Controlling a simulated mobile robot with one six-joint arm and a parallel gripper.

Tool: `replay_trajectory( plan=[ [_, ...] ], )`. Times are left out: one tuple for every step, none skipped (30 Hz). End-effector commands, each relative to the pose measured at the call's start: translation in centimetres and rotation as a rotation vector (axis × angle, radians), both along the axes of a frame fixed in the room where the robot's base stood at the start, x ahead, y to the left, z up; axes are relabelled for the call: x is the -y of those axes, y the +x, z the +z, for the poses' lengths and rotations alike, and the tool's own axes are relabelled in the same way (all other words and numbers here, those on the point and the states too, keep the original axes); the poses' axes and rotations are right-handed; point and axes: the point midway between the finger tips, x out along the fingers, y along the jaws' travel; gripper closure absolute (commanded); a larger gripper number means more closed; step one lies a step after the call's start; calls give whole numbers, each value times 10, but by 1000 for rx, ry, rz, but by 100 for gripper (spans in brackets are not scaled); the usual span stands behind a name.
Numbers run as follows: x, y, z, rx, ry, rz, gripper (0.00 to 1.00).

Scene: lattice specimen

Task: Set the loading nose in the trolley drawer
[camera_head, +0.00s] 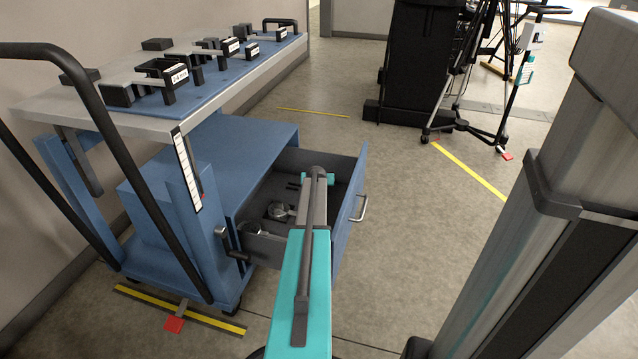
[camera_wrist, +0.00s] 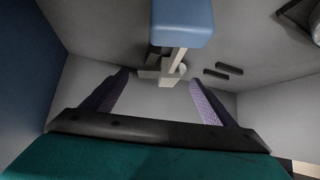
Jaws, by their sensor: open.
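The blue trolley (camera_head: 248,140) stands at the left with its drawer (camera_head: 352,212) pulled open; the drawer's grey inside fills most of the wrist view. My gripper (camera_wrist: 160,78) is open inside the drawer, its two purple-grey fingers apart. A piece with a blue block, pale stem and grey end, which looks like the loading nose (camera_wrist: 182,24), is just beyond and between the fingertips in the wrist view. The fingers do not visibly clasp it; whether it touches the drawer floor is unclear.
Round metal parts (camera_head: 279,210) and small dark bars (camera_wrist: 223,70) lie in the drawer near the gripper. Labelled fixtures (camera_head: 165,78) stand on the trolley top. A black handrail (camera_head: 115,150) rises at the left. The floor right of the drawer is clear.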

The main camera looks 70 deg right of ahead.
Motion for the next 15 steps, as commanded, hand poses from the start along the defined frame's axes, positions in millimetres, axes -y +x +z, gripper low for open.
replay_trajectory(
  plan=[
    [-6,-2,6,0,0,0,21],
    [-8,-2,8,0,0,0,21],
    [-11,-3,11,0,0,0,21],
    [-13,-4,14,0,0,0,21],
    [-16,-5,16,0,0,0,21],
    [-19,-6,19,0,0,0,21],
    [-21,-7,21,0,0,0,21],
    [-23,-7,23,0,0,0,21],
    [-26,-8,26,0,0,0,21],
    [-29,-9,29,0,0,0,21],
    [-31,-10,31,0,0,0,21],
    [-34,-11,34,0,0,0,21],
    [-36,-11,36,0,0,0,21],
    [-39,-12,38,0,0,0,21],
    [-42,-13,41,0,1,0,21]
  ],
)
